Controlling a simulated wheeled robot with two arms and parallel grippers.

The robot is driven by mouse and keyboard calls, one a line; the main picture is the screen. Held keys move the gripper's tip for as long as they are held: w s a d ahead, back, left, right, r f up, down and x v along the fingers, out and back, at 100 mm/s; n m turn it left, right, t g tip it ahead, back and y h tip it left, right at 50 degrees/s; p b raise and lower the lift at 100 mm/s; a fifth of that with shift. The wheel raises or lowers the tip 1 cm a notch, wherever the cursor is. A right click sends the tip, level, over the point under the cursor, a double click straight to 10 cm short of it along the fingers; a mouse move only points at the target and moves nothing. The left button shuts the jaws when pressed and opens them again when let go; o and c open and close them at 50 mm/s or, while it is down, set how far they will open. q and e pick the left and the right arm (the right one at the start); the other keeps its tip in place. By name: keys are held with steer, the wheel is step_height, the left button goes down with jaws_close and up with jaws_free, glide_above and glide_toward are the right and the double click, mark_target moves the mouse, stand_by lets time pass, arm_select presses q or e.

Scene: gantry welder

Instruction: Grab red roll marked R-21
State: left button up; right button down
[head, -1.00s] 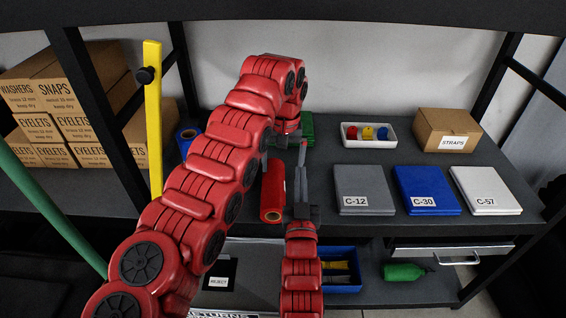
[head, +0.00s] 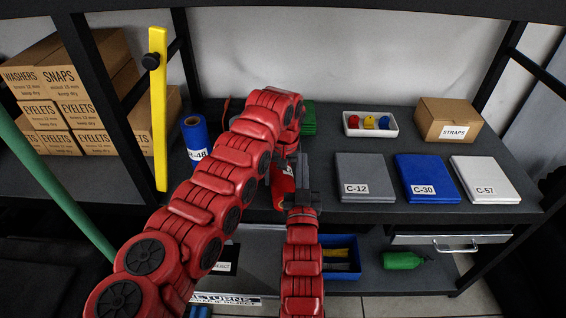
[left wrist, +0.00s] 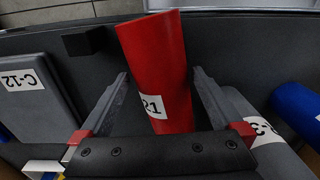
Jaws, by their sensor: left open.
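The red roll (head: 279,190) lies on the dark shelf, left of the grey C-12 box, mostly covered by my arms in the head view. In the left wrist view the red roll (left wrist: 158,70) lies lengthwise between my fingers, with a white label of which "21" shows. My left gripper (left wrist: 161,75) is open, one finger on each side of the roll, with narrow gaps. In the head view my left gripper (head: 285,180) is at the roll, its fingers largely hidden. My right gripper (head: 301,180) is beside the roll at the shelf front; its jaw opening is unclear.
The grey C-12 box (head: 365,172), blue C-30 box (head: 428,175) and white C-57 box (head: 484,178) stand to the right. A blue roll (head: 195,137) is at the left. A grey labelled thing (left wrist: 255,125) is close to my left gripper's right finger.

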arm_select(q)
steer(key=f, duration=0.1)
steer(key=w+f, duration=0.1)
steer(key=shift+d+f, duration=0.15)
steer(key=shift+f, duration=0.2)
steer(key=shift+s+r, duration=0.15)
steer(key=shift+r, duration=0.15)
steer(key=shift+f, duration=0.1)
steer(key=c, duration=0.4)
jaws_close()
arm_select(e)
steer(key=shift+w+d+r, duration=0.15)
steer(key=shift+w+r, duration=0.05)
steer(key=shift+w, duration=0.25)
